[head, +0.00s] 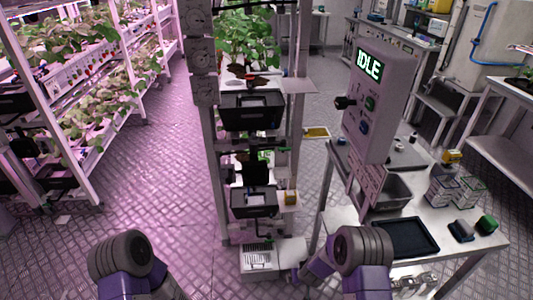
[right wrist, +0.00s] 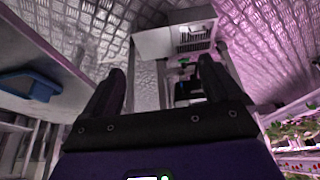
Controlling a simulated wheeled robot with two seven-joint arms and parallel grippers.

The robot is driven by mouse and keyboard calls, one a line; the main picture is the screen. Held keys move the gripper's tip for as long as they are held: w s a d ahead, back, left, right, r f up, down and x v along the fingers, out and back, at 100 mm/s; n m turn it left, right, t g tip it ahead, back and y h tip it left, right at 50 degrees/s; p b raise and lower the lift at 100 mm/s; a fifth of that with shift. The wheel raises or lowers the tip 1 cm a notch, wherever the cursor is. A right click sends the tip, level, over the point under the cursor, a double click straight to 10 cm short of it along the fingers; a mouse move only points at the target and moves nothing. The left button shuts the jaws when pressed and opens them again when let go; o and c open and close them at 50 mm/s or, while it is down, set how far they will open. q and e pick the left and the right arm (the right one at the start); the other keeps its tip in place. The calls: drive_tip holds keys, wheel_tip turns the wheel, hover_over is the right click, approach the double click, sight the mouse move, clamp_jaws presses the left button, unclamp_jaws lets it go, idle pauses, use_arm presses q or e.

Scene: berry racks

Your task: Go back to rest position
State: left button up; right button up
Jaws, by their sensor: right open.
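My right arm comes in at the bottom right of the head view, low beside the front of the metal table. In the right wrist view my right gripper (right wrist: 162,92) is open, with its two dark fingers wide apart and nothing between them. The fingers point towards the foot of the plant rack, where a white vented box (right wrist: 175,38) stands. Only a rounded grey and purple part of my left arm shows at the bottom left of the head view. My left gripper is out of sight.
The metal table (head: 340,205) stands at right with a control box reading IDLE (head: 375,100), a black tray (head: 405,237) and small items. The white vented box (head: 258,262) sits at the central rack's foot. Planted shelves (head: 95,150) line the left. Floor (head: 160,170) between is clear.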

use_arm(q)
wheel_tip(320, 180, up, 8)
drive_tip(key=p, duration=0.7)
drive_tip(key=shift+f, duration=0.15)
use_arm(e)
drive_tip(key=s+a+r+m+g+y, duration=0.1)
drive_tip(key=s+r, duration=0.3)
drive_tip(key=s, duration=0.8)
drive_tip(key=s+a+r+m+g+y, duration=0.2)
drive_tip(key=s+r, duration=0.1)
drive_tip(key=s, duration=0.9)
drive_tip(key=shift+s+a+r+m+g+y, duration=0.15)
drive_tip(key=shift+r+m+g+y, duration=0.25)
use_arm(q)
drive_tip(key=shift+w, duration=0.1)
